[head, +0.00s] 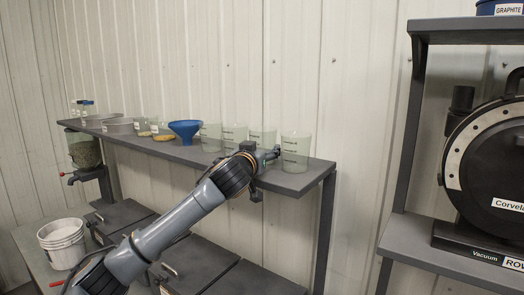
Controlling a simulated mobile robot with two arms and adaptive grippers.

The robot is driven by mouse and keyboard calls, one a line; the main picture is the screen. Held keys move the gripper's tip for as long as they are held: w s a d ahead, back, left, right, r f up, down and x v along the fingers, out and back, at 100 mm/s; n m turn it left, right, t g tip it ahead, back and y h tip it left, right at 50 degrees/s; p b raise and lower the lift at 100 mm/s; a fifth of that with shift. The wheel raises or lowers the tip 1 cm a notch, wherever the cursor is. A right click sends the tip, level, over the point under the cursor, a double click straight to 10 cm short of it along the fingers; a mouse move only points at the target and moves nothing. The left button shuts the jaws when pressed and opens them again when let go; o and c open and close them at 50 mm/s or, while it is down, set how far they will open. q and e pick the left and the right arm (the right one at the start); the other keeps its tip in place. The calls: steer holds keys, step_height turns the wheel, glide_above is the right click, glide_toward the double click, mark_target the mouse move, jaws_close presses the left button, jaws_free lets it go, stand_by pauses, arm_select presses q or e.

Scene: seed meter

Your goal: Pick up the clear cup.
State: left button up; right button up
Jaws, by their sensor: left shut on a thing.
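Several clear cups stand in a row toward the right part of a grey shelf. The rightmost clear cup (297,150) is upright at the shelf's right end, with dark markings on its side. My left gripper (276,153) is at the left side of this cup and is shut on it. The fingertips are small and partly hidden by my wrist. Another clear cup (262,137) stands behind my wrist, which hides its lower part. My right gripper is not in view.
A blue funnel (185,130) and more clear cups (211,136) stand left of my wrist on the shelf (300,183). A white bucket (62,240) sits lower left. A large black machine (490,170) stands on a rack at right. The wall is close behind the shelf.

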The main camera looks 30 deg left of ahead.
mark_target(260, 127)
arm_select(q)
steer(key=shift+s+r+b, duration=0.2)
steer(key=shift+s+b, duration=0.15)
steer(key=shift+b, duration=0.25)
step_height(260, 127, up, 6)
steer(key=b, duration=0.2)
steer(key=shift+b, duration=0.35)
steer(key=s+a+b, duration=0.2)
steer(key=s+b, duration=0.6)
steer(key=s, duration=1)
steer(key=shift+a+r+b, duration=0.2)
steer(key=shift+a+b, duration=0.1)
steer(key=shift+b, duration=0.05)
steer(key=shift+s+a, duration=0.1)
steer(key=shift+s, duration=0.45)
